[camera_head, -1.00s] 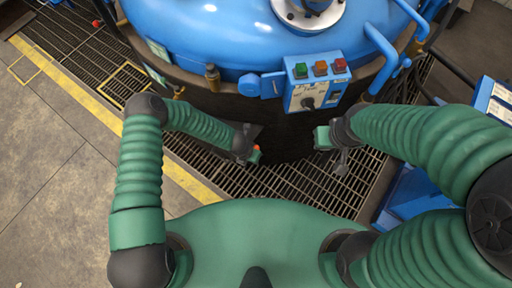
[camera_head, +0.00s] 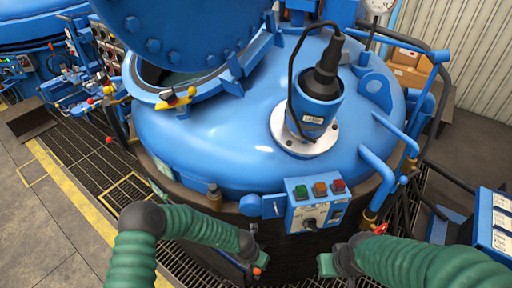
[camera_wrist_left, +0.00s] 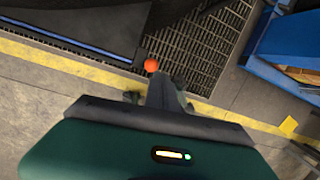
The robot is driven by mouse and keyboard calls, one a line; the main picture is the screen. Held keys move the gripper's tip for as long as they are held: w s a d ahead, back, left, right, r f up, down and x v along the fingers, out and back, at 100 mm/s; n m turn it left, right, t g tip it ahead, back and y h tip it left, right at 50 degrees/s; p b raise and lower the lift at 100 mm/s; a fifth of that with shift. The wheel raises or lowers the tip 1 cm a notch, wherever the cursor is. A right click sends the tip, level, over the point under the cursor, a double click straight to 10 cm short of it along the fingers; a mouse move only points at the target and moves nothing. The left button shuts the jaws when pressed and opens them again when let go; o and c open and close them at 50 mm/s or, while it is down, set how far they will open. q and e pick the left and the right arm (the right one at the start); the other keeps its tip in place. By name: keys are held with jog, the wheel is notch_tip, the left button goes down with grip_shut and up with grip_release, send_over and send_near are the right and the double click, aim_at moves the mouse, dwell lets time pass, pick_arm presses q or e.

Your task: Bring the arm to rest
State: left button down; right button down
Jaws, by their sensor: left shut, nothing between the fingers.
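My left arm comes in from the left in the head view. Its gripper (camera_head: 257,264) is shut and empty, low in front of the furnace's dark side wall. In the left wrist view the left gripper (camera_wrist_left: 160,95) points out over the floor and grating, with nothing held. A small orange ball (camera_wrist_left: 151,65) shows by its tip. My right gripper (camera_head: 328,264) is at the lower middle of the head view, apart from the left one. Its fingers are not clear there.
The blue pit furnace (camera_head: 235,150) fills the middle, its round hatch cover (camera_head: 180,30) raised. A control box (camera_head: 315,205) with coloured buttons faces me. Floor grating (camera_head: 88,165) and a yellow line (camera_head: 70,185) lie left. A blue cabinet (camera_head: 492,220) stands right.

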pick_arm(q)
jog(key=w+a+r+m+t, duration=0.1)
jog(key=a+r+m+t, duration=0.15)
jog(key=r+m, duration=0.55)
jog(key=w+a+r+m+t, duration=0.1)
jog(key=w+a+r+m, duration=0.1)
jog(key=a+r+m, duration=0.4)
jog(key=s+a+r+m+g+y, duration=0.1)
jog(key=s+a+r+m, duration=0.5)
jog(key=s+m, duration=0.2)
jog(key=s+a+r+m+g+y, duration=0.1)
jog(key=s+a+r+m, duration=0.5)
jog(key=s+m, duration=0.2)
jog(key=shift+g, duration=0.25)
jog(key=shift+a, duration=0.1)
